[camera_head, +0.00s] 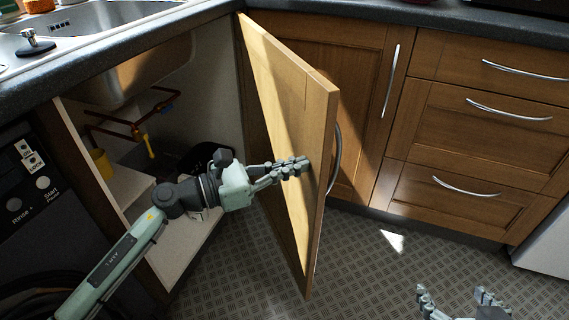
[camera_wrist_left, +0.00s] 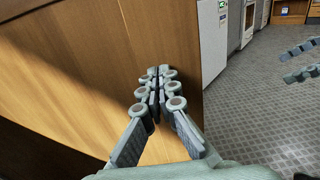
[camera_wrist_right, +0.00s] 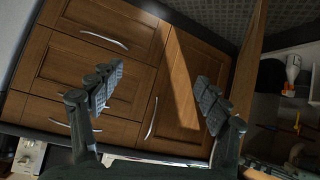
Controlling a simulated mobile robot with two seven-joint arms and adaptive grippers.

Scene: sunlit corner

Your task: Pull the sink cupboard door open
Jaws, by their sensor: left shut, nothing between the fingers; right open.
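The sink cupboard door (camera_head: 290,135) stands wide open, swung out from its hinge side near the inner corner. Its curved metal handle (camera_head: 337,160) is on the far face. My left gripper (camera_head: 300,167) is shut and empty, at the inner face of the door near its free edge; it seems to touch the door. In the left wrist view the closed fingers (camera_wrist_left: 158,85) lie against the wooden panel (camera_wrist_left: 80,70). My right gripper (camera_head: 457,296) is open and empty, low at the right, apart from the door. Its spread fingers (camera_wrist_right: 155,98) show in the right wrist view.
The open cupboard shows pipes (camera_head: 140,125), a yellow item (camera_head: 101,162) and a dark object inside. A washing machine (camera_head: 28,185) stands left. A closed cupboard (camera_head: 360,90) and drawers (camera_head: 480,140) with metal handles stand behind and right. The patterned floor (camera_head: 370,270) is clear.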

